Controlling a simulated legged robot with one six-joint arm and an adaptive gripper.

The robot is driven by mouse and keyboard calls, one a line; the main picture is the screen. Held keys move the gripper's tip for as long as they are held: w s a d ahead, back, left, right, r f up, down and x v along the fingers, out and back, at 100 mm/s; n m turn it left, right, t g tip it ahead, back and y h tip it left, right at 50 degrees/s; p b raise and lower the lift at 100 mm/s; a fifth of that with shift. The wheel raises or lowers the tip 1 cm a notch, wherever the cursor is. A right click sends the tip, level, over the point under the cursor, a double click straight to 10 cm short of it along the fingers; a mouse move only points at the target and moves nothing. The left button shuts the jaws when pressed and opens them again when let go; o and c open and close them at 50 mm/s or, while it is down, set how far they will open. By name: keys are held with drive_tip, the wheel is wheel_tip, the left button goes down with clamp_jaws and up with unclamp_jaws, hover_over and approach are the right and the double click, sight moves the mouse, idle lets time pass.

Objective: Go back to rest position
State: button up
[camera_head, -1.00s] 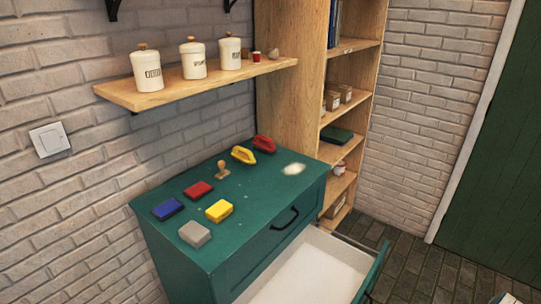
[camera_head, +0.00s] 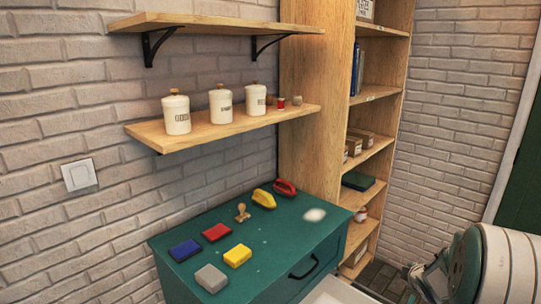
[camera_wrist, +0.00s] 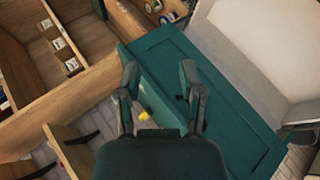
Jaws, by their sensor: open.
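My gripper (camera_wrist: 160,76) is open in the wrist view, with its two dark fingers apart and nothing between them. Beyond the fingers is the green drawer front (camera_wrist: 235,125), and the pale drawer interior (camera_wrist: 250,45) shows at the upper right. A white and dark green part of my arm (camera_head: 495,265) stands at the lower right of the head view. My fingertips cannot be made out there.
The green cabinet (camera_head: 290,235) has its drawer (camera_head: 335,292) pulled out. On top are blue (camera_head: 185,250), red (camera_head: 216,232), yellow (camera_head: 237,256) and grey (camera_head: 211,279) blocks and a wooden stamp (camera_head: 242,213). A wooden bookshelf (camera_head: 320,110) stands behind.

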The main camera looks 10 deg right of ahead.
drive_tip(key=s+a+r+m+g, duration=0.1)
drive_tip(key=s+a+r+m, duration=0.25)
drive_tip(key=a+r, duration=0.35)
drive_tip(key=s+a+r+m+g, duration=0.1)
drive_tip(key=s+a+r+m, duration=0.25)
drive_tip(key=a+r, duration=0.4)
drive_tip(key=s+a+m+g+y, duration=0.2)
drive_tip(key=s+a+m+y, duration=0.2)
drive_tip(key=s+a, duration=1.4)
drive_tip(key=shift+r+m, duration=0.2)
drive_tip(key=shift+m, duration=0.1)
